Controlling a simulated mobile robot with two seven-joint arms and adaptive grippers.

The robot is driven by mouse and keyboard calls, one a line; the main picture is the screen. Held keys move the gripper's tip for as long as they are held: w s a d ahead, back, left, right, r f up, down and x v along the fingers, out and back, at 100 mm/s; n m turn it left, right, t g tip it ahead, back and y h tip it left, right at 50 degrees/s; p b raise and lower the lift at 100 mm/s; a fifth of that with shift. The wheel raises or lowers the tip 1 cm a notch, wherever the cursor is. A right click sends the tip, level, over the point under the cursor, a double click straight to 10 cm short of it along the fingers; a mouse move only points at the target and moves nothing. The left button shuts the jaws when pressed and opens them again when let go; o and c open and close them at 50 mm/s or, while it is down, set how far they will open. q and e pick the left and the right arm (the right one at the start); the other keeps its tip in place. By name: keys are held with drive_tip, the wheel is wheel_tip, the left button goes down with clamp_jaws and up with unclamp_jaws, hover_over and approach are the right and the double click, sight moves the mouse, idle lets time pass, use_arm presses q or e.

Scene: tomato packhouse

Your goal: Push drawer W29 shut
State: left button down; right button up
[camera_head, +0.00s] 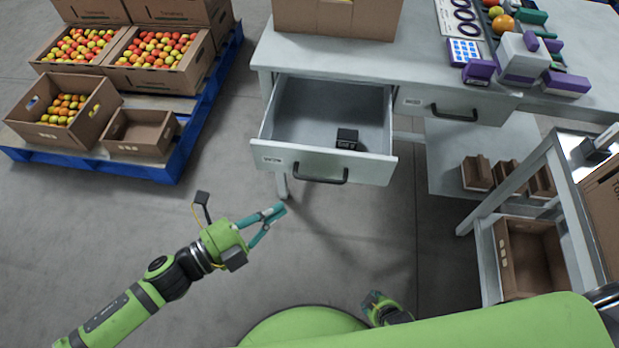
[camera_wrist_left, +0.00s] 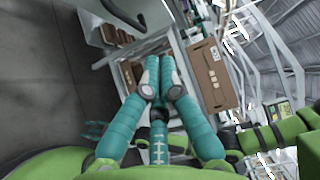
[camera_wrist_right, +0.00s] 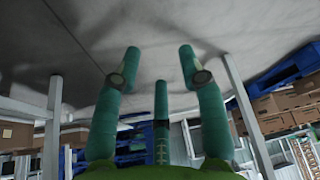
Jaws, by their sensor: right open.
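An open drawer (camera_head: 325,163) sticks out from the left part of the grey workbench in the head view. Its front has a black bar handle (camera_head: 321,176) and a small label at its left, too small to read surely. A small black box (camera_head: 347,138) lies inside near the front. My left gripper (camera_head: 280,211) is in front of and below the drawer's left corner, apart from it. Its fingertips are together and empty, as the left wrist view (camera_wrist_left: 159,78) shows. My right gripper (camera_head: 376,301) is low near my base, its fingers spread and empty in the right wrist view (camera_wrist_right: 159,52).
A closed drawer (camera_head: 455,106) sits to the right. The workbench top (camera_head: 430,65) carries a cardboard box (camera_head: 338,17) and purple-grey devices. A blue pallet (camera_head: 165,168) with tomato crates stands left. A metal rack (camera_head: 520,178) stands right. The floor before the drawer is clear.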

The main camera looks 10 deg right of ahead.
use_arm(q)
approach(335, 157)
drive_tip(key=s+d, duration=0.1)
drive_tip(key=d, duration=0.3)
drive_tip(key=shift+w+d+p, duration=0.2)
drive_tip(key=shift+w, duration=0.7)
drive_tip(key=shift+w+d+p, duration=0.15)
drive_tip(key=shift+w, duration=0.75)
use_arm(e)
drive_tip(key=shift+s+d, duration=0.1)
drive_tip(key=shift+s, duration=0.7)
